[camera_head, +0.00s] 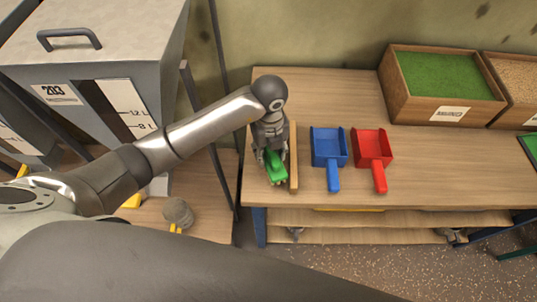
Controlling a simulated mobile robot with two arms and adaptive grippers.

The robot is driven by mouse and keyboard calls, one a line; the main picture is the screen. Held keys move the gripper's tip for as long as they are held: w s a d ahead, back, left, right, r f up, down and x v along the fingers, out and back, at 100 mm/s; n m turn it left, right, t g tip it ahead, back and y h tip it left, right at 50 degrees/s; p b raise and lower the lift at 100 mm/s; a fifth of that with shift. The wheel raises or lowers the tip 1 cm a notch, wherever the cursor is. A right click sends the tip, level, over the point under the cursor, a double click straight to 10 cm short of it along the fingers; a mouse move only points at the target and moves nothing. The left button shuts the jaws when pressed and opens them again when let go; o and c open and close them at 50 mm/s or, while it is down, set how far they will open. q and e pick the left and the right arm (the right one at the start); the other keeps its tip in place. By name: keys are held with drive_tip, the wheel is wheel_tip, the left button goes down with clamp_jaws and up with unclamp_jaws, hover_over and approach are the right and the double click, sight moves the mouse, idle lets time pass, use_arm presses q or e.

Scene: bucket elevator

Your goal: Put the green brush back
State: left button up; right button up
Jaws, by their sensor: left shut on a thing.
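The green brush (276,171) is at the left end of the wooden workbench (347,95). My left gripper (272,158) comes down over it from above and is shut on it. The brush lies just left of a low wooden strip (293,158) on the bench top. The gripper hides part of the brush, and I cannot tell whether the brush touches the bench. My right gripper is not in view.
A blue scoop (328,149) and a red scoop (373,150) lie right of the strip. A wooden box of green grains (399,96) stands at the back right. A grey bin (152,62) marked 203 stands at left. Bench front right is clear.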

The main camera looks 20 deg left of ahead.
sight(268, 158)
use_arm(q)
wheel_tip(268, 158, down, 2)
drive_tip(key=shift+a+f+p, duration=0.15)
drive_tip(key=shift+f+p, duration=0.05)
drive_tip(key=shift+p, duration=0.4)
drive_tip(key=shift+f, duration=0.35)
drive_tip(key=shift+f, duration=0.1)
drive_tip(key=shift+f, duration=0.1)
drive_tip(key=o, duration=1)
